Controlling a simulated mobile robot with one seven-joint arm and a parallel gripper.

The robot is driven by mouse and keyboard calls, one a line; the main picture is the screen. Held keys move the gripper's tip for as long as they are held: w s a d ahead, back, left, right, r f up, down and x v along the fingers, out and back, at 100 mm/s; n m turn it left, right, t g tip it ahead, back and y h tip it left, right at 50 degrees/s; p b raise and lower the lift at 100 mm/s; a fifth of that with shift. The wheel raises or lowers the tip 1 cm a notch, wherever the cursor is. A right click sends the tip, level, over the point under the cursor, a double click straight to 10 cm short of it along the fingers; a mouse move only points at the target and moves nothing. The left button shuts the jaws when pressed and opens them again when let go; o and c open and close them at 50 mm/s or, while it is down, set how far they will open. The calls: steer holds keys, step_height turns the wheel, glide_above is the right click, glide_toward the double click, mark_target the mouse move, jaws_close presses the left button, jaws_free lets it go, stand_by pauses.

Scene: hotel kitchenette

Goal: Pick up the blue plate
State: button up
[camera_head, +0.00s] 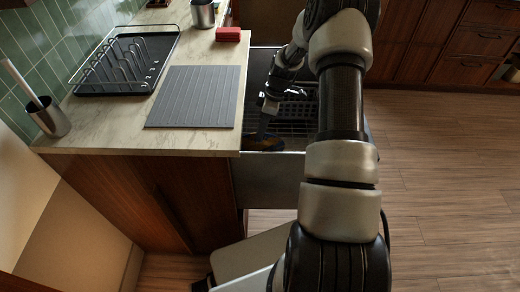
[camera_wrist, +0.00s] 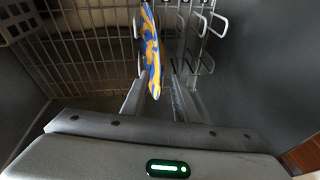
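The plate (camera_wrist: 151,50) shows edge-on in the wrist view, blue with orange-yellow swirls, standing upright in a wire rack. My gripper (camera_wrist: 160,88) is open, with one finger on each side of the plate's lower end in the picture. The plate looks nearer the left finger; I cannot tell whether either finger touches it. In the head view my gripper (camera_head: 266,122) reaches down into an open pull-out dishwasher drawer (camera_head: 268,176). A dark item with orange on it (camera_head: 265,145) lies low beside the gripper there, and I cannot tell whether it is the plate.
Wire tines (camera_wrist: 205,35) stand right of the plate, and the rack's grid (camera_wrist: 85,50) spreads to the left. The counter beside the drawer holds a grey ribbed mat (camera_head: 195,97), a black dish rack (camera_head: 118,80), a red sponge (camera_head: 228,34) and a metal cup (camera_head: 203,14).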

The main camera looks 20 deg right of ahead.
jaws_close()
steer(key=shift+r, duration=0.1)
stand_by(1.2)
